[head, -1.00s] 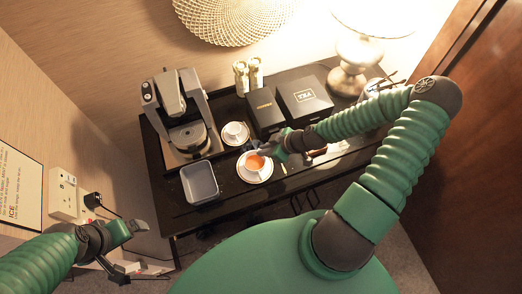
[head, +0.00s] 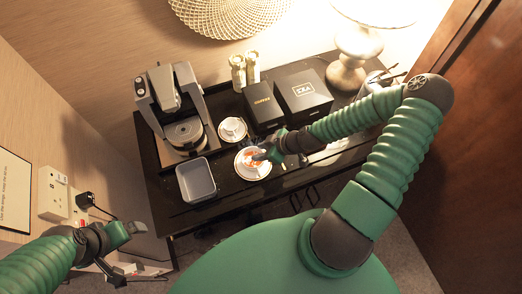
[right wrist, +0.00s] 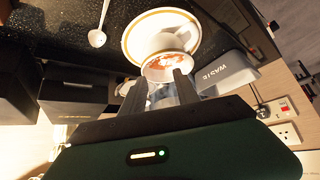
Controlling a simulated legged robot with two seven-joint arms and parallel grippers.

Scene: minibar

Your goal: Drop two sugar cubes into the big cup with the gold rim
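The big cup (right wrist: 166,66) with the gold rim holds reddish tea and stands on a gold-rimmed saucer (right wrist: 133,38). In the head view the saucer (head: 240,170) is at the front middle of the black table, the cup partly covered by my right gripper (head: 262,156). In the right wrist view my right gripper (right wrist: 160,90) has its two fingers apart, at the near rim of the cup. Pale patches show at the tea, too small to identify surely as sugar cubes. My left gripper (head: 134,230) is away from the table at lower left; its finger gap is unclear.
A small cup (head: 232,126) on a saucer stands behind. A grey waste bin (head: 182,184) is left of the big cup, before the coffee machine (head: 172,104). Dark coffee (head: 263,110) and tea (head: 304,92) boxes stand behind my right gripper. A spoon (right wrist: 97,38) lies beside the saucer.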

